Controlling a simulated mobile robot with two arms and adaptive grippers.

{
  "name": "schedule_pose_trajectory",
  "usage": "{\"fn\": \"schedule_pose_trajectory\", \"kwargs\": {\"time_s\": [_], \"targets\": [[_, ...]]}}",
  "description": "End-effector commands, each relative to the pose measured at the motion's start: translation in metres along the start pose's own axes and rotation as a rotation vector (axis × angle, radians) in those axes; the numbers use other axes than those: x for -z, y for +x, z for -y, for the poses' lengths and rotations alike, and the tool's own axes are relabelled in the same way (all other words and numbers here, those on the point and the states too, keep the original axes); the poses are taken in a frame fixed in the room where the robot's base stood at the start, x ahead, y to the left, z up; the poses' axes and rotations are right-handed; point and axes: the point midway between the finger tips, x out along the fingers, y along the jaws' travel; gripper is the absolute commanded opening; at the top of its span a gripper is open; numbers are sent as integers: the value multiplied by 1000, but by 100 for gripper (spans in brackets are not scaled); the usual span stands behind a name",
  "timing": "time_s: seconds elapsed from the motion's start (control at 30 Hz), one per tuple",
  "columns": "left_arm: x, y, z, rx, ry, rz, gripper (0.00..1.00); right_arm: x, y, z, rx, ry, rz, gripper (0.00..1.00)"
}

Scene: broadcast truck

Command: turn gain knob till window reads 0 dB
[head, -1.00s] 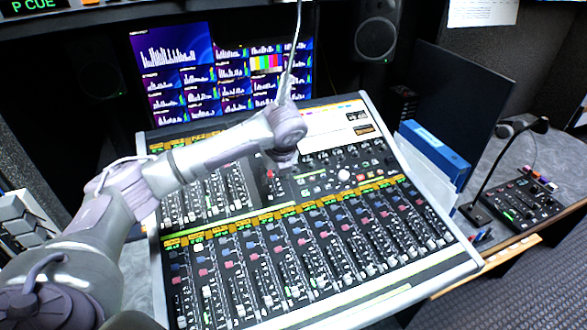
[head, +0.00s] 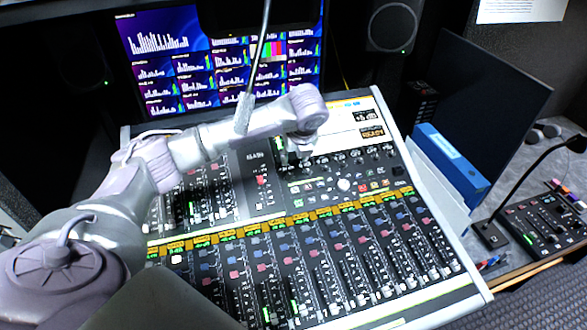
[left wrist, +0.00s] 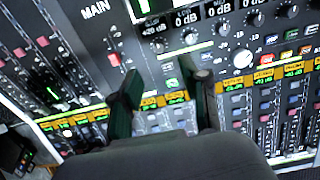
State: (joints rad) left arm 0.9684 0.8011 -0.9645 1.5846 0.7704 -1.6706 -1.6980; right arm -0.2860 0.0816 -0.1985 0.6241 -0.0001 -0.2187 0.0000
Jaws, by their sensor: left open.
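My left gripper (head: 292,155) hangs over the upper middle of the mixing console, partly hidden by my wrist in the head view. In the left wrist view its two dark fingers (left wrist: 167,78) are apart with nothing between them, above the panel. A row of small dark knobs (left wrist: 224,28) lies ahead and right of the fingers; I cannot tell which one is the gain knob. Small windows above this row read 0 dB (left wrist: 186,17) and about +20 dB (left wrist: 155,28). A larger dark window (head: 365,117) at the console's upper right shows a small dB reading, apparently +5 dB. My right gripper is not seen.
A white round knob (head: 344,184) and lit buttons sit right of the gripper. Fader strips (head: 330,265) fill the console's front.

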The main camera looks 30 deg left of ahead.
Motion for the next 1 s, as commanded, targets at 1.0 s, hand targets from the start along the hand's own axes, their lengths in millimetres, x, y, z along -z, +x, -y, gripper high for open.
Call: {"fn": "schedule_pose_trajectory", "kwargs": {"time_s": [1.0], "targets": [[0,115,0,-1,0,1,42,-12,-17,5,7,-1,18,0]]}}
